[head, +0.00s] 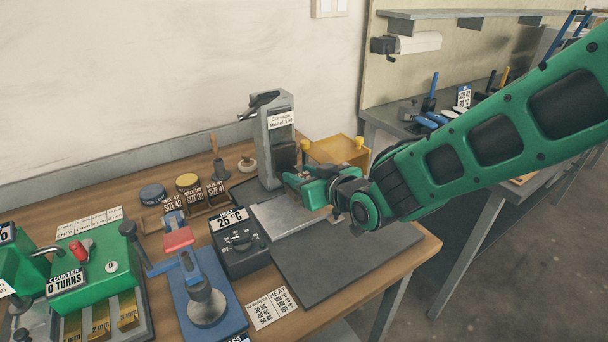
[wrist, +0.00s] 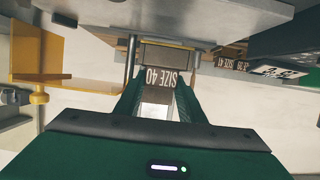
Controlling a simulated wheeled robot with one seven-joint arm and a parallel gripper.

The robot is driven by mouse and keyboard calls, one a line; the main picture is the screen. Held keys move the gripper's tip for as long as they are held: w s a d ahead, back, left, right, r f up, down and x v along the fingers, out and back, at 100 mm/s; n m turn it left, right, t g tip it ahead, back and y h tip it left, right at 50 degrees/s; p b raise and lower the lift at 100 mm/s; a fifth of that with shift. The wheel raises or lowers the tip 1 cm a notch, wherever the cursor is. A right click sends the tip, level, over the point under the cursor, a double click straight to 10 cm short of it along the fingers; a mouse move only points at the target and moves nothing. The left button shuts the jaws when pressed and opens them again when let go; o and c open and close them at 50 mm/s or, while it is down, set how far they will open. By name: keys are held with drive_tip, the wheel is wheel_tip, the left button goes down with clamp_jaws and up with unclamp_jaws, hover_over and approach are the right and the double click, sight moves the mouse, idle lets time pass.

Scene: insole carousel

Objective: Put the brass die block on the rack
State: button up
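A die block labelled SIZE 40 (wrist: 166,78) shows at the fingertips in the wrist view, at the press (head: 275,135). It looks greyish brown there, and its brass colour is hard to make out. My gripper (head: 291,181) reaches in at the front of the press in the head view. In the wrist view its two green fingers (wrist: 160,100) stand apart on either side of the block; whether they touch it is unclear. A small wooden rack (head: 203,207) with SIZE labels stands left of the press, on the bench.
A dark control box reading 25 °C (head: 239,242) stands between the rack and the dark mat (head: 345,254). A yellow stand (head: 338,149) is right of the press. A blue clamp device (head: 208,291) and green counter machine (head: 97,266) fill the left bench.

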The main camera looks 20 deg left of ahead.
drive_tip(key=o, duration=0.4)
drive_tip(key=v, duration=1)
drive_tip(key=shift+s+d, duration=0.2)
drive_tip(key=shift+d, duration=0.2)
drive_tip(key=shift+d, duration=0.1)
drive_tip(key=w+d+f+m+h, duration=0.1)
drive_tip(key=d+m+h, duration=0.15)
drive_tip(key=d, duration=0.75)
drive_tip(key=w+d+f+m+g+h, duration=0.1)
drive_tip(key=w+d+f+m+h, duration=0.15)
drive_tip(key=d, duration=0.85)
drive_tip(key=w+d+m+h, duration=0.15)
drive_tip(key=d+h, duration=0.25)
drive_tip(key=d, duration=0.6)
drive_tip(key=s+d+m+g+h, duration=0.2)
drive_tip(key=s+d+m+g, duration=0.4)
drive_tip(key=s+d, duration=1.4)
drive_tip(key=shift+s+f+m+g, duration=0.3)
drive_tip(key=shift+f+m, duration=0.15)
drive_tip(key=shift+m, duration=0.6)
drive_tip(key=shift+m+g, duration=0.7)
drive_tip(key=shift+m, duration=0.2)
drive_tip(key=s, duration=0.4)
drive_tip(key=s+d, duration=0.1)
drive_tip(key=s, duration=0.1)
drive_tip(key=shift+d+r, duration=0.1)
drive_tip(key=shift+r, duration=0.2)
drive_tip(key=c, duration=0.5)
